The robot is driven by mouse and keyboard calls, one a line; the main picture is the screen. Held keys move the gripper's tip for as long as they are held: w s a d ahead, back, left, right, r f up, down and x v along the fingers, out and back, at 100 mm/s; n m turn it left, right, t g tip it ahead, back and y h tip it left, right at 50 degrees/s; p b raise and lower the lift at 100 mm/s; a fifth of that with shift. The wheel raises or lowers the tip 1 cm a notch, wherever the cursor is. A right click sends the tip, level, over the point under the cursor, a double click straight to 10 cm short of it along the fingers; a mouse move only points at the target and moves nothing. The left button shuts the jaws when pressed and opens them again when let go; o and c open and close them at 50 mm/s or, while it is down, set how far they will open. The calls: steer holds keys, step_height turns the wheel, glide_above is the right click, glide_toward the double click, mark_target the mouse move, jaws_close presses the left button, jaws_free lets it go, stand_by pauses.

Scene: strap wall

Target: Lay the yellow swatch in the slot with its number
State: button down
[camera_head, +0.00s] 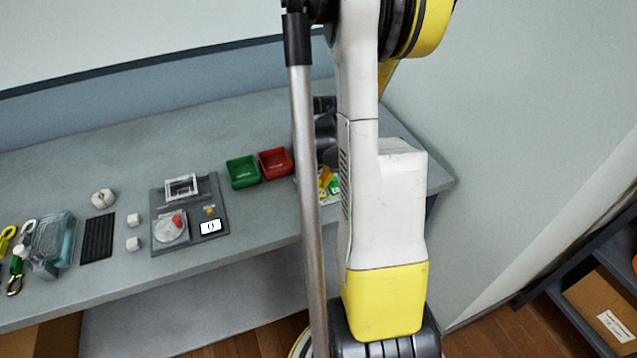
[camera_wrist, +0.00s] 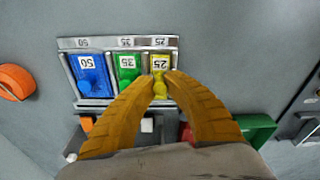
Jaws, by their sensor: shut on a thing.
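In the wrist view a yellow swatch (camera_wrist: 159,63) with a label that seems to read 25 is at the right end of a grey slotted rack (camera_wrist: 101,43). My gripper (camera_wrist: 160,78) is shut on its near end, on the yellow knob. The swatch is over or in the right slot, whose rim label also seems to read 25; I cannot tell whether it touches the slot floor. A blue swatch (camera_wrist: 90,77) marked 50 fills the left slot and a green swatch (camera_wrist: 127,67) marked 35 the middle one. In the head view my arm hides the gripper and most of the rack.
A green bin (camera_head: 242,172) and a red bin (camera_head: 274,164) stand beside the rack on the grey bench. A grey device (camera_head: 160,243) with a small display, white blocks and a clear box (camera_head: 52,238) are further left. An orange round thing (camera_wrist: 15,82) shows in the wrist view.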

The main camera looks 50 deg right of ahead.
steer(key=shift+f+b, duration=0.2)
steer(key=shift+b, duration=0.1)
stand_by(0.4)
steer(key=c, duration=1)
jaws_free()
steer(key=shift+c, duration=0.2)
steer(key=shift+r, duration=0.15)
steer(key=shift+r+p, duration=0.55)
step_height(320, 180, up, 5)
steer(key=p, duration=0.3)
steer(key=shift+f, duration=0.1)
